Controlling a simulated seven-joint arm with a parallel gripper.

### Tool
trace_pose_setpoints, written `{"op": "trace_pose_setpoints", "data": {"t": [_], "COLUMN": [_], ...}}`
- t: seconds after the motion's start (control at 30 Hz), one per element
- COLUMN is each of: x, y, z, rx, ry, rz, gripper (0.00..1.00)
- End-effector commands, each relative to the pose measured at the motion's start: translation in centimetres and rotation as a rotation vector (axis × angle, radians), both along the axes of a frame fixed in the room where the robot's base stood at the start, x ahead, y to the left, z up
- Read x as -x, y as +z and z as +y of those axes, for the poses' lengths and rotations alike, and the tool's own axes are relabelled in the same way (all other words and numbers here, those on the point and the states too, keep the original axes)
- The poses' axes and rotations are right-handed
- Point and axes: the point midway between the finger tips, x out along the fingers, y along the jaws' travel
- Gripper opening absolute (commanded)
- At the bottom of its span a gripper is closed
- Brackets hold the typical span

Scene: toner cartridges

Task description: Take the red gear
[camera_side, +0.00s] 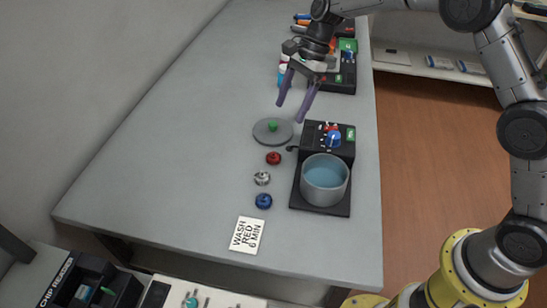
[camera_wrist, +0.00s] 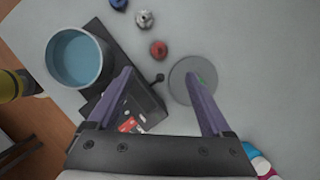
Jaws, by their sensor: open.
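The red gear (camera_side: 273,158) is a small round piece lying on the grey table between the grey lid and a silver gear. It also shows in the wrist view (camera_wrist: 158,49), beyond my fingertips and roughly between their lines. My gripper (camera_side: 296,107) has two purple fingers spread apart with nothing between them. It hangs above the table, behind the lid as the side view shows it. In the wrist view my gripper (camera_wrist: 158,80) points toward the red gear, with a clear gap to it.
A silver gear (camera_side: 262,178) and a blue gear (camera_side: 264,201) lie in line with the red one. The grey lid (camera_side: 266,137) with a green knob is close by. A black washer unit holds a pot of blue liquid (camera_side: 325,178). A card (camera_side: 246,235) reads "WASH RED 6 MIN". The table's left is clear.

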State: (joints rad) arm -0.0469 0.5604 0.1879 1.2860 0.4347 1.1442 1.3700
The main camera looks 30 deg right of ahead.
Motion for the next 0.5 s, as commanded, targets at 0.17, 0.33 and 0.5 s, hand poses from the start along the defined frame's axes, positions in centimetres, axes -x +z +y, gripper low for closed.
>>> {"op": "trace_pose_setpoints", "data": {"t": [0.17,0.33,0.5], "x": [0.2,0.3,0.3], "y": [-2.3,-5.3,-7.5], "z": [0.9,2.1,3.0], "rx": [0.001,0.001,0.001], "ry": [0.003,0.004,0.003], "rz": [0.011,0.009,0.009], "gripper": [0.84,0.84,0.84]}}
